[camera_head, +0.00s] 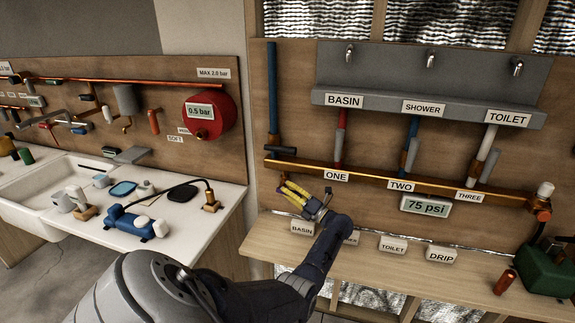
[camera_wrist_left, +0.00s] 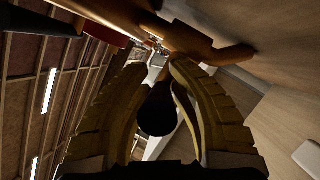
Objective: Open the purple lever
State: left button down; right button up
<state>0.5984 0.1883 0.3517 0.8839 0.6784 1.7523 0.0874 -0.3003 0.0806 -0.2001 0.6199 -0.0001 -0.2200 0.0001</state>
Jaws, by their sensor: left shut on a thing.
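My left gripper (camera_head: 285,186) has yellow fingers and is just below the copper pipe (camera_head: 375,179), left of the ONE label. In the left wrist view its fingers (camera_wrist_left: 158,66) close around a dark, rounded part (camera_wrist_left: 157,110) that lies between them below the pipework. The part looks nearly black there, so I cannot tell its colour or whether it is the purple lever. No clearly purple lever shows in either view. My right gripper is out of view.
A wooden shelf (camera_head: 470,275) with BASIN, TOILET and DRIP blocks lies under the pipe. A blue pipe (camera_head: 272,90) and several risers stand above it. A green device (camera_head: 548,272) is at the right, and a white sink counter (camera_head: 165,205) at the left.

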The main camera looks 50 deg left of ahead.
pick_arm(q)
jog(key=shift+a+f+m+t+y, duration=0.1)
jog(key=shift+f+m+t+y, duration=0.1)
jog(key=shift+m+y, duration=0.7)
jog(key=shift+a+f+m+t+y, duration=0.15)
jog(key=shift+m+y, duration=0.25)
jog(key=shift+y, duration=0.9)
jog(key=shift+d, duration=0.1)
jog(key=c, duration=1.1)
grip_release()
jog(key=shift+f, duration=0.1)
jog(key=shift+c, duration=0.2)
jog(key=shift+d+f, duration=0.1)
jog(key=shift+d+f, duration=0.25)
jog(key=shift+d, duration=0.1)
jog(key=shift+w+d+f, duration=0.1)
jog(key=shift+w+d, duration=0.05)
jog(key=shift+d, duration=0.5)
jog(key=w+d, duration=0.1)
jog(key=d, duration=0.9)
jog(key=shift+w+d, duration=0.35)
jog(key=shift+w, duration=0.05)
